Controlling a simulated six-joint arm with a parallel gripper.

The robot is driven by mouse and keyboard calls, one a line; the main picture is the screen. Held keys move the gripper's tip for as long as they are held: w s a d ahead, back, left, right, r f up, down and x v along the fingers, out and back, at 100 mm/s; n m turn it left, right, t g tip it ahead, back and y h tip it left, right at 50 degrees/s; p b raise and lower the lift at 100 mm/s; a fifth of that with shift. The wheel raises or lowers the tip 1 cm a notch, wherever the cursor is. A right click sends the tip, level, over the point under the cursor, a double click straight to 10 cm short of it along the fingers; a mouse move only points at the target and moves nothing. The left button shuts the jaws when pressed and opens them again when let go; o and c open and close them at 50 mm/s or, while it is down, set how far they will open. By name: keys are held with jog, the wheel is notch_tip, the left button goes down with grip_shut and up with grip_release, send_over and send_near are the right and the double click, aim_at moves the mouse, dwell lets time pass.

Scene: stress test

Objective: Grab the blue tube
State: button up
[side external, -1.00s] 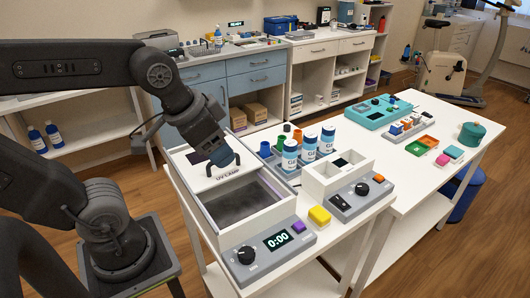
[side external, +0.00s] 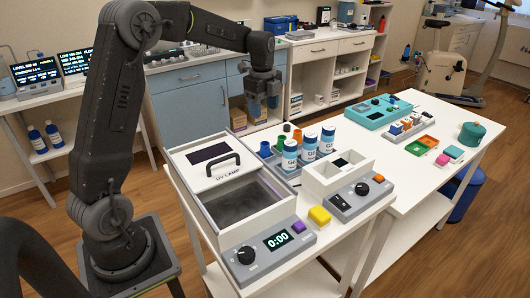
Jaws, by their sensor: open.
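A small blue tube (side external: 265,149) stands upright at the left end of a grey rack (side external: 288,177), behind the white jars. My gripper (side external: 263,108) points down above and behind the blue tube in the picture, apart from it. The lower part of the blue tube is hidden in the rack.
White labelled jars (side external: 309,147) stand in the rack, with green (side external: 282,142) and orange (side external: 297,136) tubes behind them. The UV lamp box (side external: 222,163) is left of the rack. A white-topped device (side external: 338,175) and yellow block (side external: 319,215) are to the right.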

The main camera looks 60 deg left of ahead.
aim_at(265, 145)
jog(key=f, duration=1.3)
jog(key=shift+w+f, duration=0.2)
jog(key=c, duration=1)
